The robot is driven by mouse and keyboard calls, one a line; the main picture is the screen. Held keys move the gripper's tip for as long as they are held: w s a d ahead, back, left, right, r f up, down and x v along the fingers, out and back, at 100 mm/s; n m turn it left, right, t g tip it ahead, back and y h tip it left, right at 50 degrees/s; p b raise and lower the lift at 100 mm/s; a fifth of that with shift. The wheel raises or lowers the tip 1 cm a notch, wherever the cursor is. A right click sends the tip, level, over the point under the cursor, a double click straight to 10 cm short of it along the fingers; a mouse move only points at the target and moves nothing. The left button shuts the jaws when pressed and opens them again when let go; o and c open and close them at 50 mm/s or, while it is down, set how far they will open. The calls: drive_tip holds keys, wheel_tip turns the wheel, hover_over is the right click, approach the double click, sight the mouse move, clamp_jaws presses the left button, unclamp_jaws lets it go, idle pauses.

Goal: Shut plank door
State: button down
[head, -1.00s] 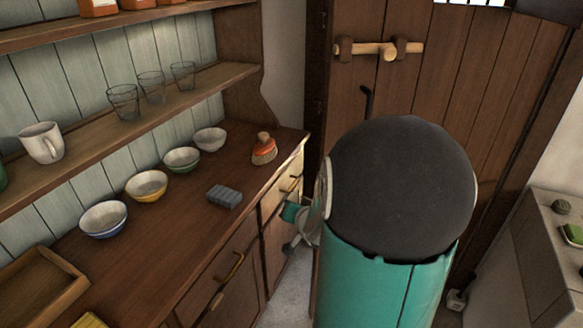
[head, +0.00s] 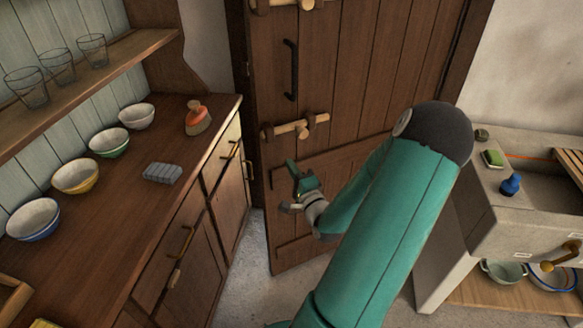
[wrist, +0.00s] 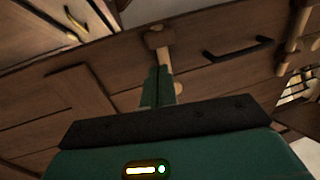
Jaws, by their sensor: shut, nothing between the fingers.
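The plank door (head: 370,90) is dark brown and fills the middle of the head view. Its left edge stands a little out from the dark frame, so it looks slightly ajar; how wide the gap is, I cannot tell. It carries a black pull handle (head: 290,70) and a pale wooden bolt (head: 295,128) below it. My gripper (head: 292,168) is in front of the door, just below the lower bolt, with its fingers shut and empty. In the wrist view my fingers (wrist: 158,74) point at the bolt (wrist: 162,52); whether they touch the door is unclear.
A wooden dresser (head: 120,190) with bowls, a brush and a grey block stands at left, its drawer handles facing the door. A stone sink (head: 520,215) stands at right. Bare floor (head: 245,265) shows between dresser and door.

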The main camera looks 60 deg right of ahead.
sight(272, 135)
drive_tip(key=x, duration=1)
drive_tip(key=shift+w+d+r, duration=0.15)
drive_tip(key=shift+w+d, duration=0.05)
drive_tip(key=shift+w, duration=0.15)
drive_tip(key=shift+w, duration=0.1)
